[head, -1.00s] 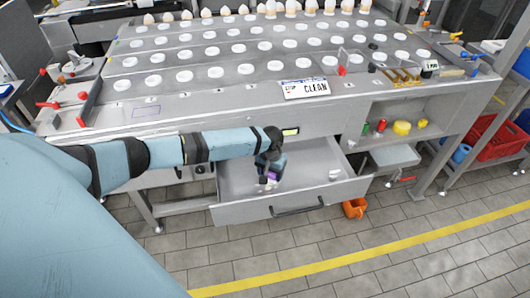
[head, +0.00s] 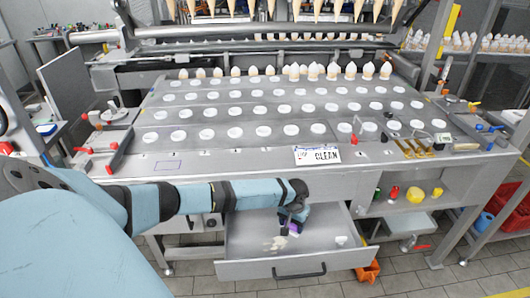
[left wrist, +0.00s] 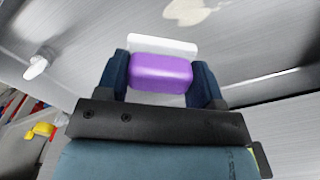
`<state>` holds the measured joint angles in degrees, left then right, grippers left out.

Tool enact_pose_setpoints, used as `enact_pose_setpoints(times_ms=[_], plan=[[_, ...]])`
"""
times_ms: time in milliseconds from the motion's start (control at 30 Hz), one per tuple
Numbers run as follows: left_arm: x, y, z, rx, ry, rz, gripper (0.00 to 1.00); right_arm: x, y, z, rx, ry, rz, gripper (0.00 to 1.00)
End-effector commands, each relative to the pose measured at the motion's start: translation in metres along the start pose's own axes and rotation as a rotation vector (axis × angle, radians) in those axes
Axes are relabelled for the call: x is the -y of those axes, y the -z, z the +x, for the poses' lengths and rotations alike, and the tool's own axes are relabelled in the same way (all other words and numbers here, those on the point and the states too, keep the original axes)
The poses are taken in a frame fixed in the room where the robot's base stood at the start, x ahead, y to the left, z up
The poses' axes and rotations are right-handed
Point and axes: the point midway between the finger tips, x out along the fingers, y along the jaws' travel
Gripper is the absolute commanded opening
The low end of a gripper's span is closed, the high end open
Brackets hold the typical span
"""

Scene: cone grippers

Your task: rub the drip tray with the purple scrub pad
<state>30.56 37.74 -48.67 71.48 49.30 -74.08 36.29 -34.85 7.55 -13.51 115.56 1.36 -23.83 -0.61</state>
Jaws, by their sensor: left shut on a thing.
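The drip tray (head: 330,259) is a grey metal drawer pulled out below the machine's top. A cream-coloured smear (head: 278,243) lies on its floor; part of it also shows at the top of the left wrist view (left wrist: 195,10). My left gripper (head: 289,226) is inside the tray area, just right of the smear. It is shut on the purple scrub pad (left wrist: 160,72), which has a white part behind it and sits between the dark fingers. I cannot tell whether the pad touches the tray floor. My right gripper is not in view.
A small white piece (head: 341,240) stands in the tray's right part. A CLEAN sign (head: 318,155) is at the machine top's front edge. An open shelf with a yellow item (head: 415,195) is on the right. An orange container (head: 367,271) is by the tray's right corner.

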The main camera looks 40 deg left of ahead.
Motion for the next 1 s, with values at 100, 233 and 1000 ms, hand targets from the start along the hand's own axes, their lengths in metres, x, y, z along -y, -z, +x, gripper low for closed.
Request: enact_pose_setpoints(times_ms=[100,233,1000], plan=[[0.003,0.001,-0.016,0.001,0.000,0.000,0.42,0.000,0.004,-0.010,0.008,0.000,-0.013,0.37],[0.005,0.002,-0.027,0.001,0.001,0.000,0.42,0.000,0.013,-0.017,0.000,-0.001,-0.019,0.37],[0.005,0.004,-0.037,-0.001,-0.001,0.003,0.42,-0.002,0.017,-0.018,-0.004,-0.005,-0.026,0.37]])
